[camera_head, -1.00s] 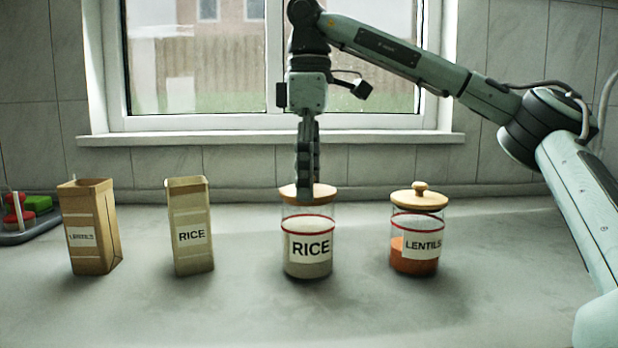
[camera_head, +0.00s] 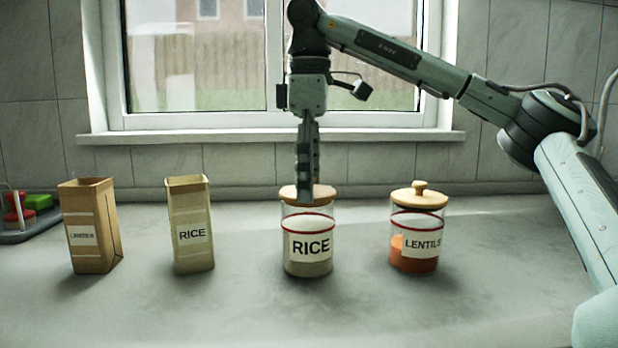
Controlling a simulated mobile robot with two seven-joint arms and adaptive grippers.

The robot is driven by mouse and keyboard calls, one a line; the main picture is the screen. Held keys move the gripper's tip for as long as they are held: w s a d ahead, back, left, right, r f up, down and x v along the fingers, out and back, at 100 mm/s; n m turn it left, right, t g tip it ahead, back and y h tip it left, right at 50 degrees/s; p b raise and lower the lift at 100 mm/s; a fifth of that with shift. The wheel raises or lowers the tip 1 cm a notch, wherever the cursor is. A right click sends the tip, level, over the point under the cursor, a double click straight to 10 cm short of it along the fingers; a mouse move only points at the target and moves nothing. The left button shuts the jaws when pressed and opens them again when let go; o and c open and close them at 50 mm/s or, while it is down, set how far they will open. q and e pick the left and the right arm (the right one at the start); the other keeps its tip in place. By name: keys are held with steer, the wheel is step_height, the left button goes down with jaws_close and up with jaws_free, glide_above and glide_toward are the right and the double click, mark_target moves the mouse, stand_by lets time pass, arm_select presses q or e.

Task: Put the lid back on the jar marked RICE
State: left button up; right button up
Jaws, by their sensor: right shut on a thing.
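The glass jar marked RICE (camera_head: 309,256) stands upright on the counter, with pale grains inside and a red line around it. The round wooden lid (camera_head: 323,196) sits level at the jar's mouth; I cannot tell how firmly it is seated. My right gripper (camera_head: 305,190) points straight down over the jar and is shut on the lid, its fingers hiding the lid's knob. My left gripper is not in view.
A jar marked LENTILS (camera_head: 414,257) with its wooden lid on stands to the right. An open RICE carton (camera_head: 191,250) and an open brown lentils carton (camera_head: 95,253) stand to the left. A rack (camera_head: 30,233) holds red and green things at far left. The front counter is clear.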

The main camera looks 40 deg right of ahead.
stand_by(0.4)
steer(key=o, duration=1.2)
steer(key=shift+r+p, duration=3.55)
steer(key=shift+p, duration=0.3)
jaws_close()
steer(key=shift+f, duration=0.25)
